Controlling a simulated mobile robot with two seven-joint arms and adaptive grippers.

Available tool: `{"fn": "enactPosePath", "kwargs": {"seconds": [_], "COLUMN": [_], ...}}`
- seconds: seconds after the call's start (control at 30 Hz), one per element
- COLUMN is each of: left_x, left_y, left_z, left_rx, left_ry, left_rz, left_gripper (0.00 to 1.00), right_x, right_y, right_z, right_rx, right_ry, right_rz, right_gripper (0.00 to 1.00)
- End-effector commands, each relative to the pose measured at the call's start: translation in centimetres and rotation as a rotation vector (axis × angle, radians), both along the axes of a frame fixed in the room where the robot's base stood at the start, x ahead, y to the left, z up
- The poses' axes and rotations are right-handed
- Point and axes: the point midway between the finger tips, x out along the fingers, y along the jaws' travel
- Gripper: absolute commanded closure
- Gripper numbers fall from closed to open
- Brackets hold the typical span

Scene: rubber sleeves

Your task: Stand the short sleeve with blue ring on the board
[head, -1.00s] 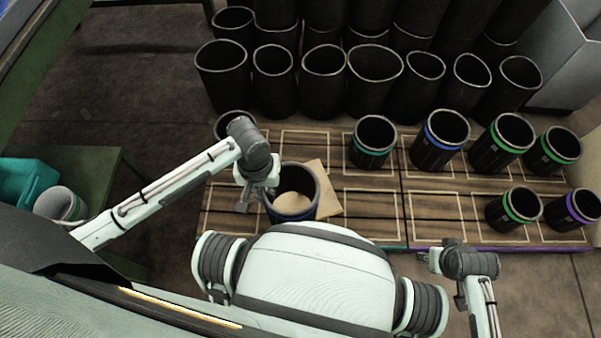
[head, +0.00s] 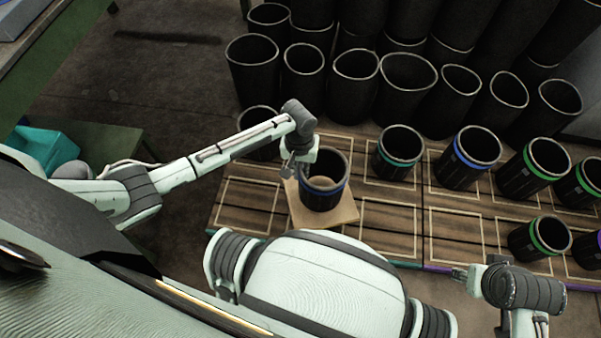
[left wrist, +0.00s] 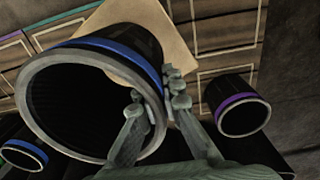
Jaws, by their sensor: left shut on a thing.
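The short black sleeve with a blue ring (head: 323,184) is upright over a tan square sheet (head: 342,212) on the wooden board (head: 392,215). My left gripper (head: 291,165) is shut on the left side of its wall. In the left wrist view the sleeve (left wrist: 88,62) fills the left half, and the fingers (left wrist: 152,108) pinch its rim and wall. The tan sheet (left wrist: 182,42) lies behind it. I cannot tell whether the sleeve touches the sheet or hangs just above it. My right gripper (head: 466,276) is at the lower right, away from the sleeves; its jaw opening is unclear.
Teal-ringed (head: 398,152), another blue-ringed (head: 468,160) and green-ringed (head: 540,238) sleeves stand on the board to the right. Plain black sleeves (head: 408,85) crowd behind. A purple-ringed sleeve (left wrist: 240,106) shows in the left wrist view. Outlined board spaces beside the sheet are bare.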

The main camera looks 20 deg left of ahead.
Motion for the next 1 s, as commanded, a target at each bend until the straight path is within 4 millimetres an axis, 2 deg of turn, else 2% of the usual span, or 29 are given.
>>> {"fn": "enactPosePath", "kwargs": {"seconds": [0.87, 0.9, 1.0], "left_x": [0.2, 0.0, 0.0], "left_y": [-0.1, 0.0, 0.0], "left_z": [-1.6, -1.8, -1.7], "left_rx": [-0.002, -0.001, -0.001], "left_ry": [-0.005, -0.002, -0.002], "left_rz": [0.000, 0.000, 0.000], "left_gripper": [1.00, 0.89, 0.76], "right_x": [-0.2, -0.2, -0.2], "right_y": [0.0, 0.0, 0.0], "right_z": [0.6, 0.6, 0.6], "right_rx": [-0.004, -0.004, -0.004], "right_ry": [-0.002, -0.001, -0.001], "right_rz": [-0.001, 0.000, 0.000], "right_gripper": [0.60, 0.60, 0.60]}}
